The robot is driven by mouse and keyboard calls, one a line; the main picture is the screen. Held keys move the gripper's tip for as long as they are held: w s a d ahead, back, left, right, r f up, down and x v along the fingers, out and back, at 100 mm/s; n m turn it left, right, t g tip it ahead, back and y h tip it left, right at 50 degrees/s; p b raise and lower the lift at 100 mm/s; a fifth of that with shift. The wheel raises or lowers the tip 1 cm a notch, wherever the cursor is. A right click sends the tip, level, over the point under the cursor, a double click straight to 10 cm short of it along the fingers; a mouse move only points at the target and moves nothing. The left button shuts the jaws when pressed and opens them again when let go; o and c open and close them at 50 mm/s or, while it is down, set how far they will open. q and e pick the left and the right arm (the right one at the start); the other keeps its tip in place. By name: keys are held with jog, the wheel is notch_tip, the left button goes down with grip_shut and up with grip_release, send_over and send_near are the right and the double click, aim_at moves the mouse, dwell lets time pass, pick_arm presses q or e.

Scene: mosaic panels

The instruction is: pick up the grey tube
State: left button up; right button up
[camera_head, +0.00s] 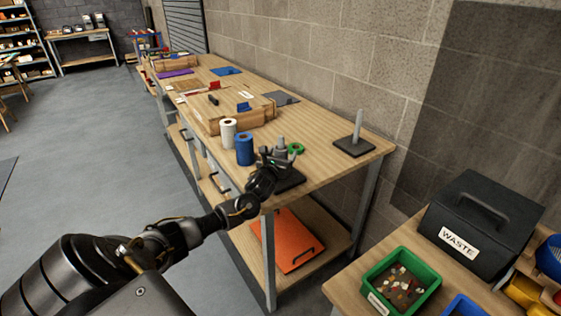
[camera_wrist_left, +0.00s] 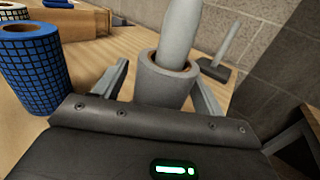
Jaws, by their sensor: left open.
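The grey tube (camera_wrist_left: 163,87) is a short thick ring standing upright around a grey post (camera_wrist_left: 181,32) in the left wrist view. In the head view the post (camera_head: 281,142) rises near the table's front end, and the tube is mostly hidden by my gripper. My left gripper (camera_head: 277,156) is open, with one finger on each side of the tube in the left wrist view (camera_wrist_left: 163,84). I cannot tell whether the fingers touch it. My right gripper is not in view.
A blue roll (camera_head: 244,149) and a white roll (camera_head: 228,133) stand left of the gripper. A second post (camera_head: 357,127) on a dark base stands near the wall. The wooden table (camera_head: 325,150) is bare between.

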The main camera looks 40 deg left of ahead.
pick_arm(q)
jog(key=c, duration=1.1)
jog(key=shift+r, duration=0.1)
jog(key=shift+r+b, duration=1.45)
jog(key=shift+r, duration=12.45)
